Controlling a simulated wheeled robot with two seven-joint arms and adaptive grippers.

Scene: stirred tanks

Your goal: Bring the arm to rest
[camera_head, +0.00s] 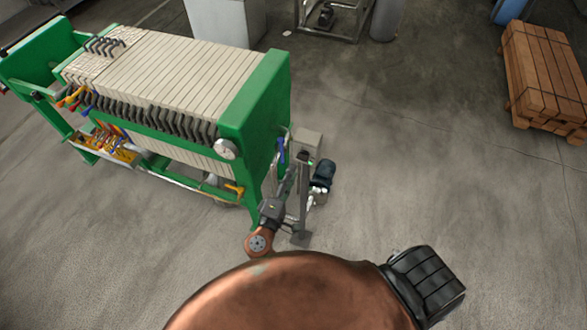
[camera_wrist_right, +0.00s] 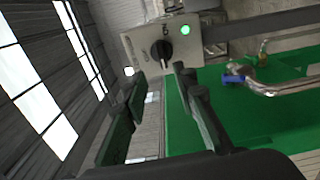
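My right gripper (camera_head: 297,172) points away from me, close to the right end of the green press. In the right wrist view its two dark fingers (camera_wrist_right: 158,82) stand apart with an empty gap between them. Beyond the fingertips is a pale control box (camera_wrist_right: 160,45) with a black rotary knob and a lit green lamp. The knob appears just past the gap, and no finger is seen closed on it. The box also shows in the head view (camera_head: 306,142), partly behind the gripper. My left gripper is not in view.
The green press (camera_head: 262,105) with many pale plates fills the upper left. A dark motor-like unit (camera_head: 323,175) stands right of the gripper. A bent metal pipe (camera_wrist_right: 270,85) with a blue handle is at the wrist view's right. A wooden crate (camera_head: 545,75) is far right; floor between is clear.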

